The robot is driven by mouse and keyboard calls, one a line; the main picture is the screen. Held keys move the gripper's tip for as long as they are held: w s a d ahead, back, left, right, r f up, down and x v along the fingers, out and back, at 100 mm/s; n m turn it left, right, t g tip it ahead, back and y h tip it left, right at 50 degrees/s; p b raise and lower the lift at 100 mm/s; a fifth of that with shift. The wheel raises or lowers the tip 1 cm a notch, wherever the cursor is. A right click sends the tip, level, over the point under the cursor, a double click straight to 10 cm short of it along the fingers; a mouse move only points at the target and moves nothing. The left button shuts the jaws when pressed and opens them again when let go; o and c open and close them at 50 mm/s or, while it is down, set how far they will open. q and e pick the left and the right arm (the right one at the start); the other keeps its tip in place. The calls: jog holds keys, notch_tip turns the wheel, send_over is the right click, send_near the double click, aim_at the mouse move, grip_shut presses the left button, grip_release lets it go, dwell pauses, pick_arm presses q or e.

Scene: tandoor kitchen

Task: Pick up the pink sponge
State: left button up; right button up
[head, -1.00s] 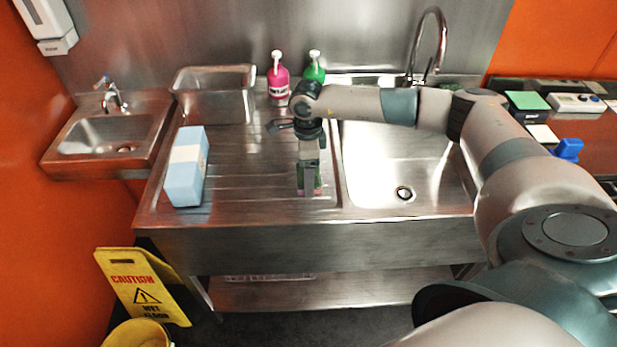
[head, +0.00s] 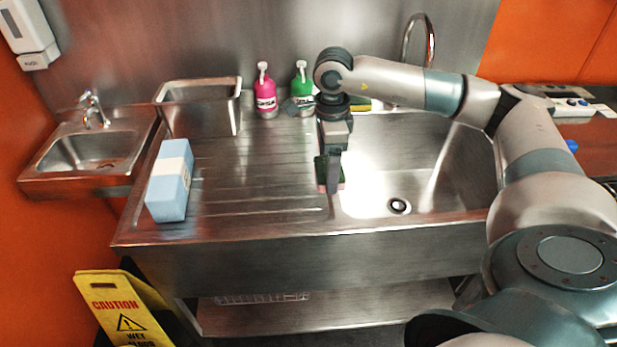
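The pink sponge (head: 342,178) has a dark green layer and is partly hidden behind a finger. My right gripper (head: 332,174) points down and is shut on the sponge, near the edge between the draining board and the large sink basin. The sponge looks lifted off the steel, though the height of the gap is hard to tell. My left gripper is not in view.
A light-blue pack (head: 170,190) stands on the draining board (head: 255,185) at the left. A steel tub (head: 205,115), a pink bottle (head: 265,98) and a green bottle (head: 302,93) stand at the back. A yellow-green sponge (head: 361,104) lies behind the large sink basin (head: 425,170).

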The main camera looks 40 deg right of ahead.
aim_at(343, 172)
jog(key=shift+s+d+r+b, duration=0.25)
jog(key=shift+s+d+r, duration=0.3)
jog(key=shift+s, duration=0.25)
jog(key=shift+s+d+r+b, duration=0.25)
jog(key=shift+s+d+r, duration=0.15)
jog(key=shift+s+r, duration=0.3)
jog(key=shift+f, duration=0.1)
jog(key=shift+o, duration=0.8)
jog(key=shift+a+f+n, duration=0.15)
jog(key=shift+a+n, duration=0.35)
jog(key=shift+c, duration=0.6)
jog(key=s+a+f+n, duration=0.1)
jog(key=a+f+n, duration=0.1)
jog(key=a+n, duration=0.8)
jog(key=s+a+f+n, duration=0.1)
jog(key=s+a+n, duration=0.1)
jog(key=a+n, duration=0.9)
jog(key=shift+s+f+n, duration=0.25)
jog(key=shift+f+n, duration=0.1)
jog(key=shift+n, duration=0.65)
